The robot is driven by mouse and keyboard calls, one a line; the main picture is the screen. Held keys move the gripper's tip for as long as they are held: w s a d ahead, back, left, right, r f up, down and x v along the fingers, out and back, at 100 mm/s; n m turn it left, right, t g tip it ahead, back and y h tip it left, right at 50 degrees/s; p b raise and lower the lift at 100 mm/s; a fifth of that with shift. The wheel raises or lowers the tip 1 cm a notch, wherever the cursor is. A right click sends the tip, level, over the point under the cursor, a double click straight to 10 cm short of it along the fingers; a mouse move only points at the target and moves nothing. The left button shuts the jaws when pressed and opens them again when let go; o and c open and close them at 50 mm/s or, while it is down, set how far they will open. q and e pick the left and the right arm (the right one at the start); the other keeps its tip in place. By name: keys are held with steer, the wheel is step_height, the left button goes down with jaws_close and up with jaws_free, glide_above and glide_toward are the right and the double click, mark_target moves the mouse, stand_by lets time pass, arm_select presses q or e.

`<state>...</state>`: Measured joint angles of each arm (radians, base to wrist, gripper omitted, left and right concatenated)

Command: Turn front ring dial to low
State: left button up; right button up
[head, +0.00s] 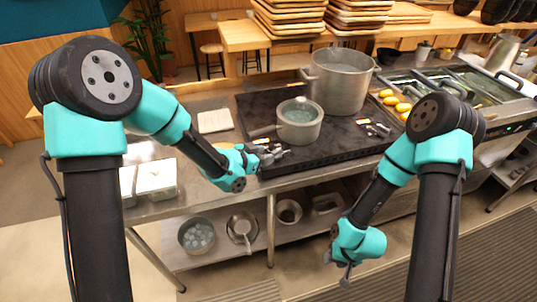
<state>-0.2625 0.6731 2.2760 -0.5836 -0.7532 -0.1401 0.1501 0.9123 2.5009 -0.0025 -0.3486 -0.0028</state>
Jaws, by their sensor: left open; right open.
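The black stove (330,147) lies on the steel counter. Small grey dials (377,129) show on the stove's right part, with small colored labels beside them. They are too small for me to read their settings, and I cannot tell which belongs to the front ring. A small lidded pot (299,131) stands on the front left of the stove. My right gripper (342,273) is open and empty, low in front of the counter, pointing down.
A large pot (338,82) stands at the back of the stove. White containers (156,179) stand at the counter's left. Pots (242,228) fill the lower shelf. The stove's front right surface is clear.

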mark_target(276, 154)
arm_select(q)
steer(key=shift+x, duration=1.25)
steer(key=shift+c, duration=0.3)
jaws_close()
